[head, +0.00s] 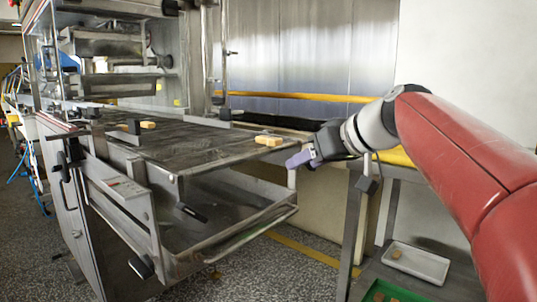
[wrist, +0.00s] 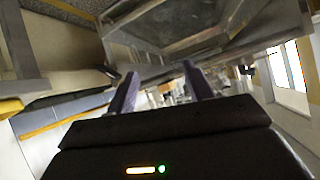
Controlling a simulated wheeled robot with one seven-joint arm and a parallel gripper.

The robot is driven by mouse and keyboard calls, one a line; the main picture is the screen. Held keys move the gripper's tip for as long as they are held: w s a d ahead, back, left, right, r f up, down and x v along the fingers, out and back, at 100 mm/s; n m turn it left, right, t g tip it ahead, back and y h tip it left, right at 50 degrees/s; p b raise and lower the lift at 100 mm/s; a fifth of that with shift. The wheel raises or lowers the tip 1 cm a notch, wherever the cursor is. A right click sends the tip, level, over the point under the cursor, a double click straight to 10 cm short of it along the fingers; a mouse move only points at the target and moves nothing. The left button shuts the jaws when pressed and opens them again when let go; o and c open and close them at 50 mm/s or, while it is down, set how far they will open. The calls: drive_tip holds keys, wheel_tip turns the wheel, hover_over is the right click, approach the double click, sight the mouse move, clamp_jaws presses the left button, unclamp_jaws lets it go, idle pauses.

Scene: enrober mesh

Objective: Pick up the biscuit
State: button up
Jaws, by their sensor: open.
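A tan, block-shaped biscuit (head: 268,140) lies on the dark mesh belt (head: 185,147) near its right end in the head view. Another similar biscuit (head: 147,125) lies farther back on the belt, towards the left. My gripper (head: 297,160) is just right of the near biscuit, beside the belt's end, with its purple fingers pointing left. A gap shows between fingers and biscuit. In the wrist view my gripper (wrist: 160,72) has its two fingers apart with nothing held between them.
A metal frame with a lower tray (head: 225,222) sits under the belt. A white tray (head: 437,278) with a small tan piece stands at lower right, beside a green crate (head: 365,285) holding pieces. A yellow rail (head: 300,97) runs along the back wall. Open floor lies in front.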

sight(269, 137)
drive_tip(key=w+a+r+n+y+b, duration=0.1)
drive_tip(key=w+a+r+n+y, duration=0.15)
drive_tip(key=w+r, duration=0.3)
drive_tip(key=shift+n+t+y, duration=0.25)
drive_tip(key=shift+n+t, duration=0.05)
drive_tip(key=shift+n, duration=0.05)
drive_tip(key=x, duration=0.3)
drive_tip(key=p+x, duration=0.1)
drive_tip(key=x, duration=0.3)
drive_tip(key=shift+w+d+f, duration=0.1)
drive_tip(key=shift+w+f, duration=0.15)
drive_tip(key=shift+w, duration=0.1)
drive_tip(key=c, duration=0.9)
